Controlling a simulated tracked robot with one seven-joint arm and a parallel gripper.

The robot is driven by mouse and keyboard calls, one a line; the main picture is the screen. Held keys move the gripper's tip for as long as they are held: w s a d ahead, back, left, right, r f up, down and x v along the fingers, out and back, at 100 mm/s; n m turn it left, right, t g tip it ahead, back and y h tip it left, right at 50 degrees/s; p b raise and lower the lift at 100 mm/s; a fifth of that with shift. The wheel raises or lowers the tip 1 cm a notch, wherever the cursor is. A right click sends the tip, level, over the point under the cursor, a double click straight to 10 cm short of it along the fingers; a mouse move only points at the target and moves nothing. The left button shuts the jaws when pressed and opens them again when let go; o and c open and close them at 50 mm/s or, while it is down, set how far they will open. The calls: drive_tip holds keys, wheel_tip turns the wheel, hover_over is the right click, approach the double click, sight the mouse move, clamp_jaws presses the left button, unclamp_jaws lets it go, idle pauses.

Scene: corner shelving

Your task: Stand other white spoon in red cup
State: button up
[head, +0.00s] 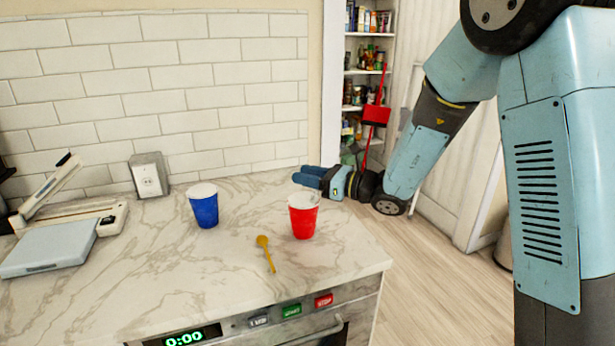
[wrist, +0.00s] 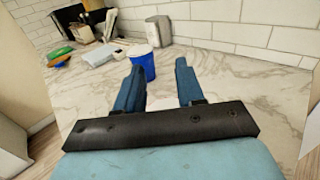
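A red cup (head: 303,220) stands upright on the marble counter near its right end; I cannot tell whether anything is inside. A yellow-brown spoon (head: 266,252) lies on the counter in front and to the left of it. I see no white spoon in either view. My gripper (head: 308,178) is above the back right edge of the counter, behind the red cup and apart from it. In the wrist view its two fingers (wrist: 158,72) are spread with nothing between them close up.
A blue cup (head: 204,208) stands left of the red cup; the wrist view shows it too (wrist: 143,65), beyond the left finger. Oven buttons (head: 291,311) line the counter front.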

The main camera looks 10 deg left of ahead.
drive_tip(key=shift+d, duration=0.1)
drive_tip(key=v, duration=1.3)
drive_tip(key=shift+s+d, duration=0.15)
drive_tip(key=shift+d, duration=0.15)
